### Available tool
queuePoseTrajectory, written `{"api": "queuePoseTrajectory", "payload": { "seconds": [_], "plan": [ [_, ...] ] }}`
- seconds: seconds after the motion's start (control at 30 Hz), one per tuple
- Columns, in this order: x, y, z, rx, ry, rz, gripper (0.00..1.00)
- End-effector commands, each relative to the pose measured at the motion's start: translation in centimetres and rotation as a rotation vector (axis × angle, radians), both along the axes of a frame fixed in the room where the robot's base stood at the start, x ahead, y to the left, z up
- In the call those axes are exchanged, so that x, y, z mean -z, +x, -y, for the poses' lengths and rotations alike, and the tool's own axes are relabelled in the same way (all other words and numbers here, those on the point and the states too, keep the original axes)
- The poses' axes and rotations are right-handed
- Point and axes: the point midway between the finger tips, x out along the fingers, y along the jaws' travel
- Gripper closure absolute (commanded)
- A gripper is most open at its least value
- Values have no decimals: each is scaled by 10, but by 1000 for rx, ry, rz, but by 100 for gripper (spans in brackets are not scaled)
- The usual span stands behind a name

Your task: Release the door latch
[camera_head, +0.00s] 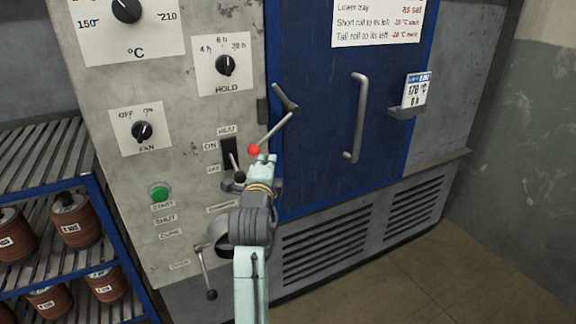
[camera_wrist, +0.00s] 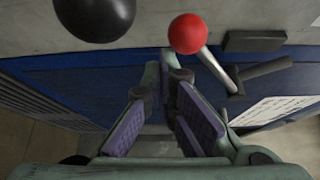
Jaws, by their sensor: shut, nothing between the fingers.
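The door latch (camera_head: 275,131) is a grey lever at the left edge of the blue oven door (camera_head: 325,125). Its arm slants down and left to a red ball knob (camera_head: 254,150). My gripper (camera_head: 265,160) is shut and empty, with its fingertips just below and right of the red knob. In the wrist view, the red knob (camera_wrist: 187,33) and the lever's rod (camera_wrist: 218,72) are above and right of my fingers (camera_wrist: 172,78). Whether the fingertips touch the latch is not clear.
A smaller lever with a black ball knob (camera_head: 240,177) is close left of my gripper; a black ball (camera_wrist: 95,15) also shows in the wrist view. A vertical door handle (camera_head: 358,118) stands to the right.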

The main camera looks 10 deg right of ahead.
Motion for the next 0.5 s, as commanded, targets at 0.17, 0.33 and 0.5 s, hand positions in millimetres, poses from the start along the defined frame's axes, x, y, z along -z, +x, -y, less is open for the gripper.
{"api": "queuePoseTrajectory", "payload": {
  "seconds": [0.17, 0.33, 0.5],
  "plan": [
    [-21, -5, -21, -6, 1, 5, 100],
    [-36, -9, -31, -4, 1, 5, 100],
    [-49, -11, -36, -2, 1, 2, 100]
  ]
}}
